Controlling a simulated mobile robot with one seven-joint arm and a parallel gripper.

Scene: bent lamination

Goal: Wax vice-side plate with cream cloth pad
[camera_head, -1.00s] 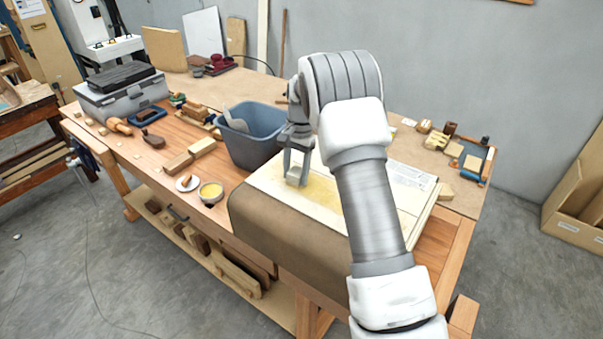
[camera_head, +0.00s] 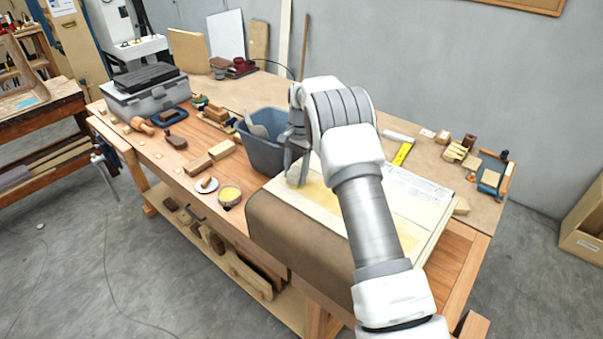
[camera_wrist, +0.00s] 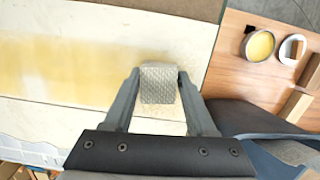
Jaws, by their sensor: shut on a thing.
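My gripper (camera_wrist: 159,90) is shut on a cream cloth pad (camera_wrist: 158,83) with a woven face. In the head view my gripper (camera_head: 298,170) is low over the pale plates, at their end near the bin. The pad (camera_head: 294,181) seems to rest on the plate, though its contact face is hidden. The plate under it (camera_wrist: 90,25) is cream, with a broad yellow wax band running along it to the pad. A seam parts it from a second pale strip (camera_wrist: 60,112). An open tin of yellow wax (camera_head: 229,195) stands on the bench; it also shows in the wrist view (camera_wrist: 259,46).
A blue-grey bin (camera_head: 262,158) stands close beside my gripper. A brown cover (camera_head: 290,235) hangs over the front edge. A white dish (camera_head: 206,185) and wood blocks (camera_head: 222,149) lie left of the plates. A yellow-marked strip (camera_head: 403,153) lies behind my arm.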

